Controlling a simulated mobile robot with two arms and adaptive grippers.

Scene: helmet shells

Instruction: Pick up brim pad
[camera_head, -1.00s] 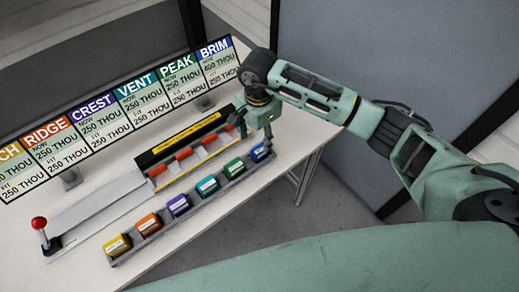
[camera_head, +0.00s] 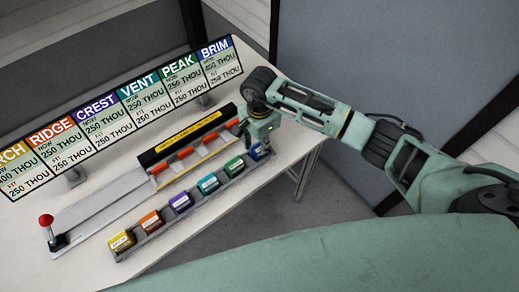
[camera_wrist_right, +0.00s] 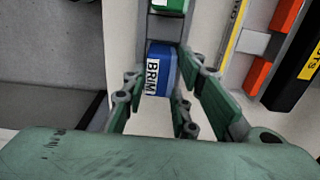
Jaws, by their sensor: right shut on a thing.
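The brim pad is a blue block with a white BRIM label (camera_wrist_right: 160,72), at the right end of the row of colored pads. In the head view it shows at the end of the grey rack (camera_head: 258,152), partly hidden by my right gripper (camera_head: 261,146). In the right wrist view, the fingers of my right gripper (camera_wrist_right: 161,88) stand on either side of the blue pad and are shut on it. The pad still sits in line with the rack. My left gripper is not in view.
Several other pads, among them the green one (camera_head: 234,167) and yellow one (camera_head: 122,241), sit in the rack. Behind it is a black and yellow fixture (camera_head: 185,138) with orange parts. A red-knobbed lever (camera_head: 46,221) and a sign board (camera_head: 130,115) stand on the white table.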

